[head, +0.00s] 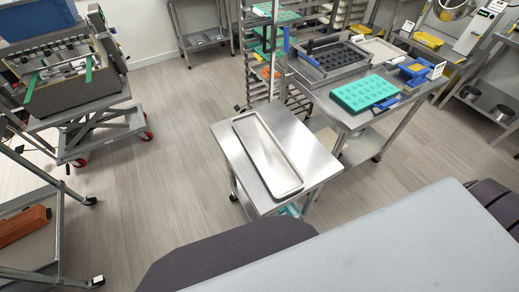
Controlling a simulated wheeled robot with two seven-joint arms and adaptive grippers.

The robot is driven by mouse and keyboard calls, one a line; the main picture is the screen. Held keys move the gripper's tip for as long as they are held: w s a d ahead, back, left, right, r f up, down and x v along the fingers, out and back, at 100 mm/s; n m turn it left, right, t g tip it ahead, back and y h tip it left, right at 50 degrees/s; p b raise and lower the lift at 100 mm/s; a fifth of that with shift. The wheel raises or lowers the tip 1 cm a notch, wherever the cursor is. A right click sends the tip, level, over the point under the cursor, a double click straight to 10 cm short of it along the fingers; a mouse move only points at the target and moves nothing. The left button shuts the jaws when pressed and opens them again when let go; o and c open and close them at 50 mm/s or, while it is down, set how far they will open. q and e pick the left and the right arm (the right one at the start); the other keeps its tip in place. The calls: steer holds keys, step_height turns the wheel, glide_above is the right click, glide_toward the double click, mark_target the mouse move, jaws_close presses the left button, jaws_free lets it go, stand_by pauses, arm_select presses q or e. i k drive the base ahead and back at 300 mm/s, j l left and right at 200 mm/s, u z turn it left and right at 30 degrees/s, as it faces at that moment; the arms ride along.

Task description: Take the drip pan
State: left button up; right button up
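A long, shallow metal pan with a raised rim, which looks like the drip pan (266,154), lies flat on a small steel table (320,163) in the middle of the head view. It looks empty. It runs from the table's far left side to its near edge. Neither of my grippers shows in this view, so I cannot see whether they are open or shut.
A depositor-like machine (62,70) stands on a wheeled cart at the left. A steel bench at the right holds a green mold (363,93) and a dark tray (332,58). A tray rack (262,75) stands behind the small table. Floor (165,165) is clear left of it.

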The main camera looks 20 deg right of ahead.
mark_target(281, 174)
steer(key=i+j+z, duration=0.1)
steer(key=j+z, duration=0.25)
steer(key=j, duration=0.45)
steer(key=j+z, duration=0.35)
steer(key=j, duration=0.4)
steer(key=i, duration=0.05)
